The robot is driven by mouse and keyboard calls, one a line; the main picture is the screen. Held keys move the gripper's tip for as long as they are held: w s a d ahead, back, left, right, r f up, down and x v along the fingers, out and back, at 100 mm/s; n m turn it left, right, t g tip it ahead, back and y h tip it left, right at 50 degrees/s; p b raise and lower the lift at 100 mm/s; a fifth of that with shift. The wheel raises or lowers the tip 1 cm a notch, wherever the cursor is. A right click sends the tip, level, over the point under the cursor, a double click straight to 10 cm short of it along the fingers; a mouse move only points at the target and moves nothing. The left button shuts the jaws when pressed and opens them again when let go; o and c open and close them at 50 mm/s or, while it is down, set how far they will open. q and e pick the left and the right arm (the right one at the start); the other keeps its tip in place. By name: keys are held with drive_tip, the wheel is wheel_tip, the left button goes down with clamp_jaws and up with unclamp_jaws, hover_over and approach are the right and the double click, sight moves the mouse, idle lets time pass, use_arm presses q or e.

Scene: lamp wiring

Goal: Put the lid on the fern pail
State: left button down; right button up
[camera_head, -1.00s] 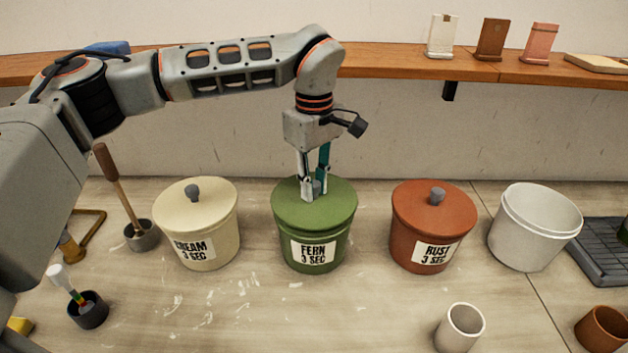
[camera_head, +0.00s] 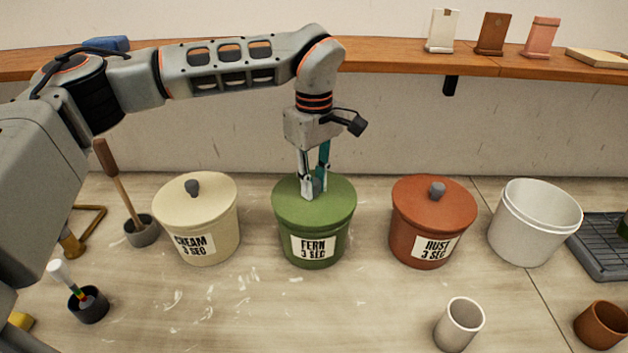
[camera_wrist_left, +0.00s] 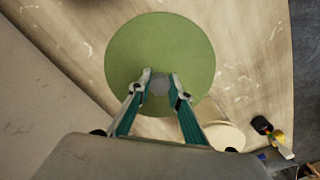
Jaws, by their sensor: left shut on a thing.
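The fern pail (camera_head: 313,245) is green, labelled "FERN 3 SEC", and stands upright in the middle of the table. Its round green lid (camera_head: 335,203) lies over the pail's mouth, looking level and seated on the rim. My left gripper (camera_head: 312,190) points down from above and is shut on the lid's grey knob, which shows between the fingertips. In the left wrist view, the lid (camera_wrist_left: 160,50) fills the middle and the fingers (camera_wrist_left: 160,84) hold the knob from both sides. The pail is hidden below the lid there. My right gripper is not in view.
The lidded cream pail (camera_head: 205,240) stands to the left and the lidded rust pail (camera_head: 420,240) to the right. An open white pail (camera_head: 530,230) stands farther right. A pale cup (camera_head: 460,325) sits in front. The table before the fern pail is clear.

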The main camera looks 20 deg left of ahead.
use_arm(q)
drive_tip(key=shift+f, duration=0.4)
drive_tip(key=c, duration=1.8)
unclamp_jaws()
drive_tip(key=shift+o, duration=0.2)
